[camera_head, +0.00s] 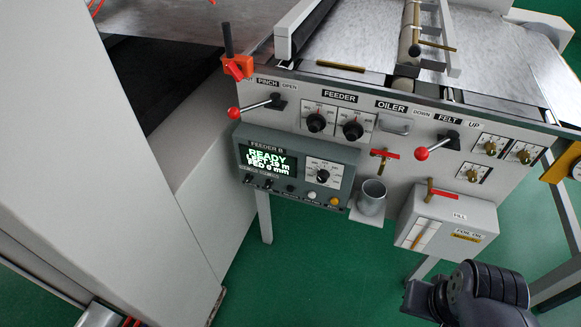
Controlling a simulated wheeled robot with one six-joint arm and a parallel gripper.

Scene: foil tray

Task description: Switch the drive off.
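The grey feeder control box (243,166) hangs on the machine's front panel, left of centre. Its lit display (268,164) reads READY, with smaller lines ending in m and mm. A round dial (323,176) sits right of the display. Along its lower edge are small dark switches (258,181), a dark button (290,188), a white button (311,195) and an orange button (334,201). Their small labels are unreadable, so I cannot tell which one is the drive switch. My gripper (420,298) is at the bottom right, well away from the box; its fingers are not clear.
Red-knobbed levers stick out at PINCH (256,106) and FELT (437,145). FEEDER dials (334,122) sit above the box. A metal cup (372,197) and a foil-oil box (447,225) stand between the control box and my gripper. Green floor (310,265) is clear below.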

